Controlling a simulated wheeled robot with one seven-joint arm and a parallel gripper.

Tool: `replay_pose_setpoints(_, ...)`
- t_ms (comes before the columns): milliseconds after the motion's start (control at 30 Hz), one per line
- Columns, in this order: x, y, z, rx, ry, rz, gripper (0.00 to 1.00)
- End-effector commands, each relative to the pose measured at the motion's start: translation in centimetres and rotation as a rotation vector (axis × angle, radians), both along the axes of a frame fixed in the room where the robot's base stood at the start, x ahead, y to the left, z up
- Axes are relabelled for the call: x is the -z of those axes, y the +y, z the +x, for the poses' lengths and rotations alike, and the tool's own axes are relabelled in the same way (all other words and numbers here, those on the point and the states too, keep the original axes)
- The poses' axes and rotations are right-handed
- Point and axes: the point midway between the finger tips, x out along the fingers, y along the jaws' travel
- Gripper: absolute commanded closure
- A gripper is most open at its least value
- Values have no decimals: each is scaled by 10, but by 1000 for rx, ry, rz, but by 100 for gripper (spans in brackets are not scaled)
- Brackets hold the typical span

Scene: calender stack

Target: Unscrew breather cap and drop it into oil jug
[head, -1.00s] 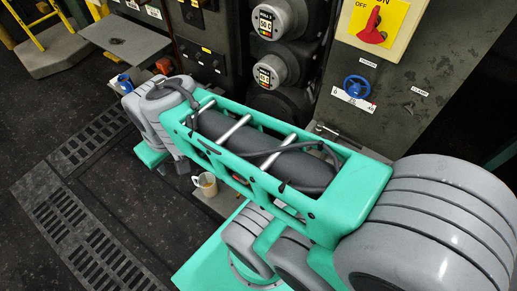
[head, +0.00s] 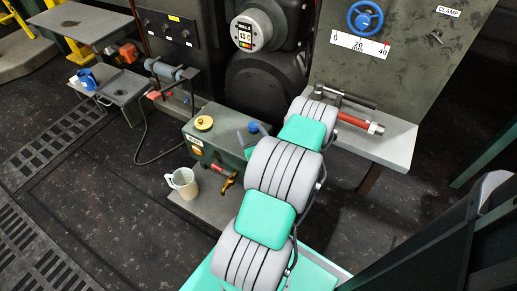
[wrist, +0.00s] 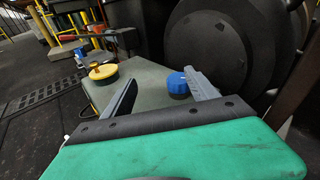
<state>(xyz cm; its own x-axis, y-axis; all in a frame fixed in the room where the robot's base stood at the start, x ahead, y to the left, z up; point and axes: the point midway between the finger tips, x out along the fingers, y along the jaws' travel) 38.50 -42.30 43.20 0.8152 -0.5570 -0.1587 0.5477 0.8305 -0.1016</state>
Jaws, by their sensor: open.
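A grey-green box (head: 215,146) carries two caps on its top. One is a yellow cap (head: 204,122) at the left, the other a blue cap (head: 252,128) at the right; I cannot read which is the breather. In the wrist view the yellow cap (wrist: 103,71) lies outside my left finger. The blue cap (wrist: 177,83) shows between my two fingers, closer to the right one. My gripper (wrist: 160,76) is open and empty above the box. In the head view my arm partly covers the box's right side. A cream jug (head: 184,183) stands upright before the box.
A brass tap (head: 228,184) sticks out of the box's front, right of the jug. A grey shelf (head: 385,138) with a red rod is at the right. A small table (head: 121,88) with a blue jug (head: 87,79) stands at the left. The floor in front is clear.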

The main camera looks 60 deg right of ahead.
Motion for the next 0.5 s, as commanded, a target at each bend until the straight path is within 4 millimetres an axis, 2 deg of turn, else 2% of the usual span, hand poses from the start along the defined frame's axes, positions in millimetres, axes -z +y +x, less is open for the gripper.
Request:
replay_pose_setpoints(33,16,-7,-14,56,-33,39,32)
replay_pose_setpoints(100,20,-13,-24,99,-63,69,32)
replay_pose_setpoints(167,22,-17,-25,113,-73,78,32)
replay_pose_setpoints(500,30,-51,19,107,-71,74,32)
